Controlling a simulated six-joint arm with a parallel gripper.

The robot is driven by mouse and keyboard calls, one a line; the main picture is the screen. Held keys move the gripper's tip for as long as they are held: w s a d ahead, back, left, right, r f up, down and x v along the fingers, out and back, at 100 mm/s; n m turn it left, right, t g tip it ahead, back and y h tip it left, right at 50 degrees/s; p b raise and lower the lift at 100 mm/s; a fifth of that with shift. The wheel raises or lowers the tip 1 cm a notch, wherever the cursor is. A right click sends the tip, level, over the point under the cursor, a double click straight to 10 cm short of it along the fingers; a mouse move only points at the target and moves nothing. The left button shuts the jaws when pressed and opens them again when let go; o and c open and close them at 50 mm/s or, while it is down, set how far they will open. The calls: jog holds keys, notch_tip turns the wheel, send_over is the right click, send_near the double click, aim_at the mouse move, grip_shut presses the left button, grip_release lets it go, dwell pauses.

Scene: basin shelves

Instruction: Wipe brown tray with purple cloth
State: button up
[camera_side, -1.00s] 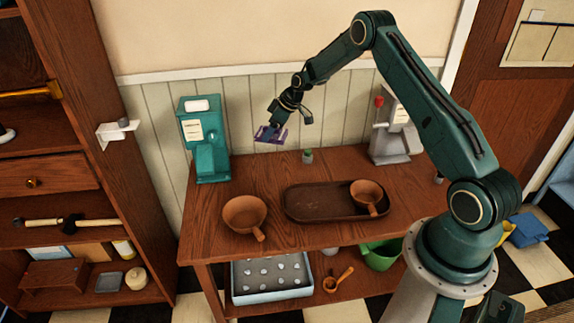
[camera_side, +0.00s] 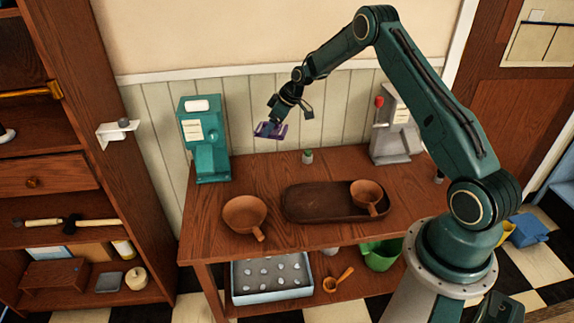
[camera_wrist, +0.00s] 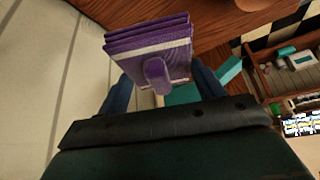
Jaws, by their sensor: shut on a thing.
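My gripper (camera_side: 272,121) is shut on the purple cloth (camera_side: 270,130), which hangs in the air above the back of the table, near the wall. In the wrist view the cloth (camera_wrist: 148,42) looks like a folded stack with a pale stripe and a tab between the fingers. The brown tray (camera_side: 305,205) is a dark, rounded oblong on the table, to the right of and below the cloth, and apart from it. A brown pan (camera_side: 367,196) stands in the tray's right end and hides part of its floor.
Another brown pan (camera_side: 244,215) stands left of the tray. A teal dispenser (camera_side: 203,140) is at the back left, a grey machine (camera_side: 391,135) at the back right. A small green-topped container (camera_side: 307,156) stands behind the tray. The table's front left corner is bare.

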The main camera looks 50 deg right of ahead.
jog(key=s+a+f, duration=0.2)
jog(key=s+f, duration=0.3)
jog(key=s, duration=0.3)
jog(key=s+a+f, duration=0.2)
jog(key=s+f, duration=0.4)
jog(key=s, duration=0.3)
jog(key=shift+s+a+f, duration=0.2)
jog(key=shift+s+a, duration=0.05)
jog(key=shift+a, duration=0.15)
jog(key=shift+f, duration=0.1)
send_over(310, 203)
jog(key=a, duration=0.1)
jog(key=shift+w+a+f, duration=0.1)
jog(key=shift+w+f, duration=0.05)
jog(key=shift+f, duration=0.8)
jog(key=shift+w+a+f, duration=0.1)
jog(key=shift+w+f, duration=0.05)
jog(key=shift+f, duration=0.85)
jog(key=shift+w+f, duration=0.15)
jog(key=shift+f, duration=0.8)
jog(key=shift+f, duration=1)
jog(key=shift+s+d, duration=1.15)
jog(key=shift+s, duration=0.2)
jog(key=shift+f, duration=0.15)
